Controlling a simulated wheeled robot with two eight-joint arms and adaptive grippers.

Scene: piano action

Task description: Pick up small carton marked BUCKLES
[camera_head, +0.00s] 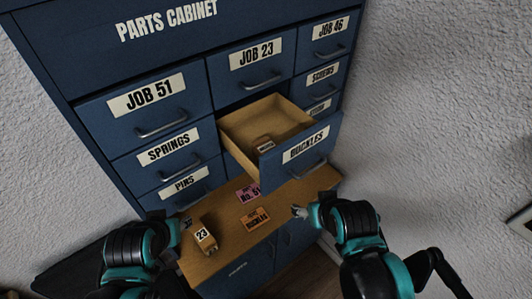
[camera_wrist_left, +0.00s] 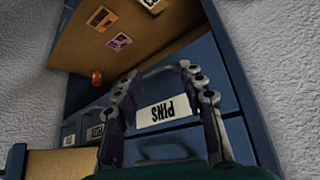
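A small tan carton (camera_head: 265,143) with a pale label lies inside the open BUCKLES drawer (camera_head: 307,147); its print is too small to read. My left gripper (camera_head: 186,221) is low in front of the cabinet, near the PINS drawer, mostly hidden by its arm in the head view. In the left wrist view my left gripper (camera_wrist_left: 160,92) has its fingers spread, with the PINS label (camera_wrist_left: 168,109) showing between them and nothing held. My right gripper (camera_head: 299,211) is over the ledge's right side, below the open drawer; its finger opening is unclear.
The wooden ledge (camera_head: 222,216) holds a carton marked 23 (camera_head: 205,238), a pink No. 51 card (camera_head: 248,192) and an orange BUCKLES card (camera_head: 255,217). The open drawer juts out above the ledge. The other drawers of the blue cabinet (camera_head: 95,65) look shut.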

